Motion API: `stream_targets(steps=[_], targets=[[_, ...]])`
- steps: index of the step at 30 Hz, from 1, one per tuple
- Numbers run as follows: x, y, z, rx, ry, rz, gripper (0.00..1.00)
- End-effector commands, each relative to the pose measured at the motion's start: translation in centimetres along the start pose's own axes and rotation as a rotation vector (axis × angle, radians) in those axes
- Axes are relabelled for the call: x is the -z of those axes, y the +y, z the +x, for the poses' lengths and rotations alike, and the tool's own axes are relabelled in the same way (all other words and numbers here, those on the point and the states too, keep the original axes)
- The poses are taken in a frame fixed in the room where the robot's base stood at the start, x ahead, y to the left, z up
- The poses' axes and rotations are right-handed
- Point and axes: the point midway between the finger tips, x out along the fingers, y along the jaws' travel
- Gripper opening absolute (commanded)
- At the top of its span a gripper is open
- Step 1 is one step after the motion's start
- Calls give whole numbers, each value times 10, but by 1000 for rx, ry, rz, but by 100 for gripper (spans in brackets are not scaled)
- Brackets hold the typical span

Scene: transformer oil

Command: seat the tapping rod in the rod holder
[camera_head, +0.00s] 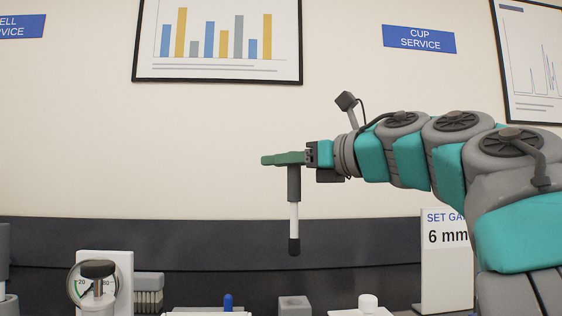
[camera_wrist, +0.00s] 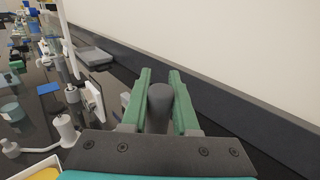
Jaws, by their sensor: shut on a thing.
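The tapping rod (camera_head: 294,215) has a dark grey grip, a white shaft and a black tip. It hangs upright, tip down, in the head view. My gripper (camera_head: 280,159) has green fingers shut on the top of its grip. In the wrist view the rod's round grey top (camera_wrist: 160,96) sits between the fingers of my gripper (camera_wrist: 160,82). A small grey block (camera_head: 294,306), which looks like the rod holder, stands below the rod, cut off by the lower picture edge. The rod's tip is clear above it.
A dial gauge (camera_head: 86,283) stands at lower left, beside a ribbed grey block (camera_head: 148,292). A blue-topped item (camera_head: 228,303) and a white cap (camera_head: 368,303) flank the grey block. A "6 mm" sign (camera_head: 447,262) stands at right. The wrist view shows a crowded bench left and a wall right.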

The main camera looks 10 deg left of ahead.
Motion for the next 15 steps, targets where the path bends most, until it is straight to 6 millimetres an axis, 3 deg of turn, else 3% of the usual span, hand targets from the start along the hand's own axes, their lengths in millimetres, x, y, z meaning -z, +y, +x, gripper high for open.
stream_targets(steps=[1,15], targets=[[9,0,0,0,0,0,0],[51,0,0,1,-1,0,0]])
